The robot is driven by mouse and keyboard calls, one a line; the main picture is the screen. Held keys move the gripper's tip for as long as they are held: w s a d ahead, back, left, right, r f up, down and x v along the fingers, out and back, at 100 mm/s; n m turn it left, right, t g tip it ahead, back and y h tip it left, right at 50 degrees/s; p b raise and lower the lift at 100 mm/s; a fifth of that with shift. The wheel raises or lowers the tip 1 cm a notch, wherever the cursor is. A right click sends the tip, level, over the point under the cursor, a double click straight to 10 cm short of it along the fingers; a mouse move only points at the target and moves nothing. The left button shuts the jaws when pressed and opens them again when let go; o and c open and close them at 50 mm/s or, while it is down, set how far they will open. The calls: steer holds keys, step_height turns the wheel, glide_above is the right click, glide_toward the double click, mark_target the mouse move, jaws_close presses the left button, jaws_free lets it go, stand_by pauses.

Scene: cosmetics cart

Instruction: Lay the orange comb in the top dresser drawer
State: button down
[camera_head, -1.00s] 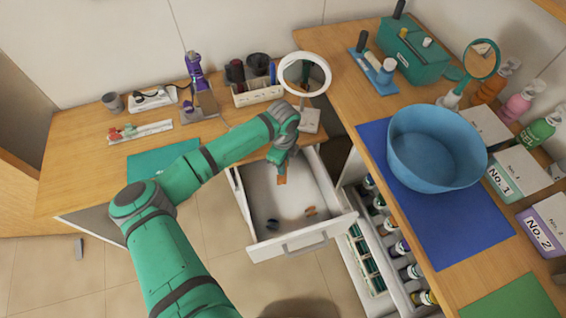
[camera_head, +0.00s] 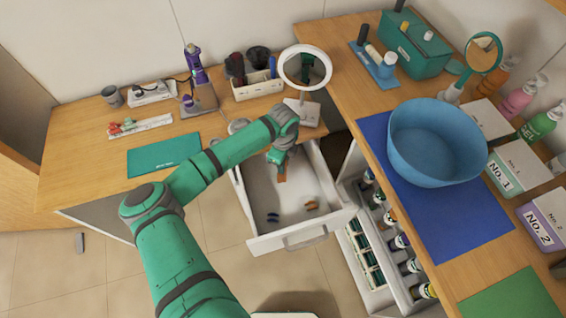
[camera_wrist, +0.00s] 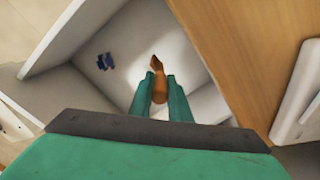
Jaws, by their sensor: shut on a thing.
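The top dresser drawer (camera_head: 265,246) is pulled out, and its white floor faces up. My gripper (camera_head: 279,160) is over the back part of the drawer opening, pointing down, shut on the orange comb (camera_head: 282,173). In the wrist view my gripper's two green fingers (camera_wrist: 160,88) hold the comb (camera_wrist: 159,90) between them, pointing toward the drawer floor. I cannot tell whether the comb's lower end touches the floor. The fingers hide part of the comb.
A small dark blue item (camera_head: 272,217) and a brown item (camera_head: 311,205) lie in the drawer's front half. A round mirror (camera_head: 304,68) stands on the desk behind. A bottle rack (camera_head: 372,262) is right of the drawer. The drawer floor's middle is clear.

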steer(key=shift+f, duration=2.5)
stand_by(2.1)
steer(key=c, duration=1.6)
jaws_free()
steer(key=shift+o, duration=0.2)
steer(key=shift+r, duration=0.1)
step_height(320, 180, up, 11)
steer(key=shift+f, duration=0.15)
